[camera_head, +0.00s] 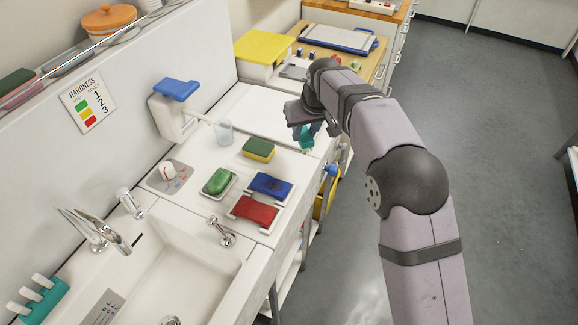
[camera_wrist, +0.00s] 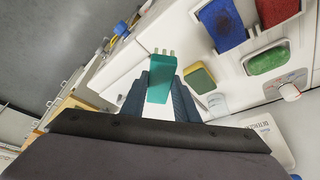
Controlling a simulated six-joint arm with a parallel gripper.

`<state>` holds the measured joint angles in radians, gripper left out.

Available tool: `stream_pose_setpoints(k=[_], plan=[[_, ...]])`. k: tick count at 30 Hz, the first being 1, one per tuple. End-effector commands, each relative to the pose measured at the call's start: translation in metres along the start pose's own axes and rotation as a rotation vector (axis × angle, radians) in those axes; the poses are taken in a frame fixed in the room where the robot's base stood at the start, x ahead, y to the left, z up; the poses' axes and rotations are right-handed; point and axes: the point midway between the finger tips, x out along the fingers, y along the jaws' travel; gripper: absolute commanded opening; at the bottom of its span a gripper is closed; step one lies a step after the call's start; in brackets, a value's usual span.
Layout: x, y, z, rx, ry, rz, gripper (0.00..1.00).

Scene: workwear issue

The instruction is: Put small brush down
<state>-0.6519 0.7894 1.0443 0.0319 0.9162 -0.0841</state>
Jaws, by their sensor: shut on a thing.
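The small brush, a teal block with short pale tufts at one end, is between my gripper's fingers in the wrist view (camera_wrist: 159,80). My gripper (camera_wrist: 160,92) is shut on it, with the tufted end sticking out past the fingertips. In the head view the teal brush (camera_head: 307,140) shows below my gripper (camera_head: 304,130), by the right edge of the white counter (camera_head: 213,148). I cannot tell whether the brush touches the counter. The dark fingers hide part of it.
A green-and-yellow sponge (camera_head: 258,149) and a clear cup (camera_head: 224,132) stand left of my gripper. Nearer are green soap in a dish (camera_head: 219,181), a blue pad (camera_head: 271,186) and a red pad (camera_head: 254,210). A yellow-lidded box (camera_head: 263,48) stands behind. Bare counter lies beside the brush.

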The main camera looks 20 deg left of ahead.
Motion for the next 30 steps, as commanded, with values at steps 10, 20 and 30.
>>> stream_pose_setpoints(k=[10,20,30], plan=[[0.003,-0.037,-0.013,-0.061,0.001,-0.026,0.07],[0.031,-0.037,0.000,-0.061,-0.003,-0.026,0.07],[0.061,-0.037,0.011,-0.060,0.001,-0.026,0.07]])
